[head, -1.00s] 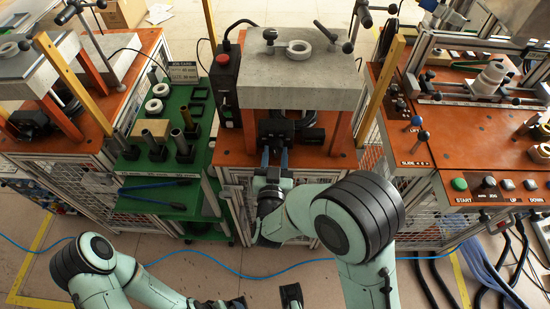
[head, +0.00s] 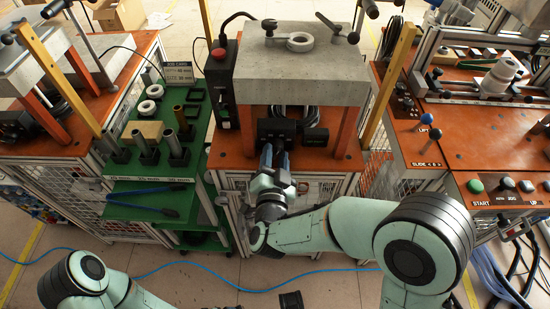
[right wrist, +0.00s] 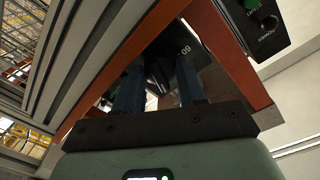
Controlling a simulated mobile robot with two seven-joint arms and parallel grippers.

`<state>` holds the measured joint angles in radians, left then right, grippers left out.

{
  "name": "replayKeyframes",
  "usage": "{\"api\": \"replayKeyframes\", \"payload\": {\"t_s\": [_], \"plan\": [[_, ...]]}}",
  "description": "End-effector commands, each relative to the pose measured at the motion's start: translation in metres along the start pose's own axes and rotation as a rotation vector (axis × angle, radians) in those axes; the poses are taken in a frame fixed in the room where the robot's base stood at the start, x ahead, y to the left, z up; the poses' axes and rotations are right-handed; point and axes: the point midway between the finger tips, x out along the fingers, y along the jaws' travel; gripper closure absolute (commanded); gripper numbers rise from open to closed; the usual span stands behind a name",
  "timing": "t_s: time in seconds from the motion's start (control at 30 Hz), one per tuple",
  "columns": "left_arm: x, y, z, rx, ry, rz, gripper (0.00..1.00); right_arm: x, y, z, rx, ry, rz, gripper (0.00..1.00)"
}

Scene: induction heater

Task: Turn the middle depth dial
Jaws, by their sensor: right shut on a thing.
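The middle station's black dial box (head: 277,131) sits on the orange table under a grey block. My right gripper (head: 274,152) reaches up to its front, fingers close together. In the right wrist view, the two dark blue fingers (right wrist: 160,88) are shut on a small dark part (right wrist: 158,74) at the box, which I take to be the depth dial. It is mostly hidden by the fingers, and its pointer cannot be read. An upside-down number shows beside it. A dark part at the bottom edge, probably my left gripper (head: 290,301), is cut off; its opening cannot be told.
The grey block (head: 295,68) with a pale ring (head: 300,42) overhangs the box between orange posts. A black control box with a red button (head: 221,75) stands to its left. A green cart (head: 140,205) is at left, and an orange button console (head: 500,190) at right.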

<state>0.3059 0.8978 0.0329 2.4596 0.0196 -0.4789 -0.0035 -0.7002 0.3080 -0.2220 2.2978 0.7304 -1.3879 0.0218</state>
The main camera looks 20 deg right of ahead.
Motion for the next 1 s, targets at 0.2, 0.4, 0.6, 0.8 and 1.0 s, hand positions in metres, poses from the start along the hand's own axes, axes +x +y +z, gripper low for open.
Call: {"api": "replayKeyframes", "payload": {"t_s": [0.2, 0.4, 0.6, 0.8, 1.0], "plan": [[0.0003, -0.0003, -0.0010, -0.001, 0.003, 0.000, 0.00, 0.0009, -0.0003, -0.0012, 0.008, 0.002, 0.001, 0.91], [0.0003, -0.0003, -0.0008, -0.001, 0.002, 0.000, 0.00, 0.0009, -0.0003, -0.0013, 0.007, 0.002, 0.000, 0.54], [0.0004, -0.0003, -0.0006, -0.001, 0.002, 0.000, 0.00, 0.0006, 0.0007, -0.0005, 0.005, 0.000, 0.002, 0.35], [0.0005, -0.0003, -0.0004, -0.001, 0.001, 0.000, 0.00, 0.0004, 0.0021, 0.0006, 0.003, -0.002, 0.005, 0.35], [0.0005, -0.0003, -0.0003, -0.001, 0.001, 0.000, 0.00, 0.0001, 0.0030, 0.0016, 0.001, -0.005, 0.007, 0.35]]}}
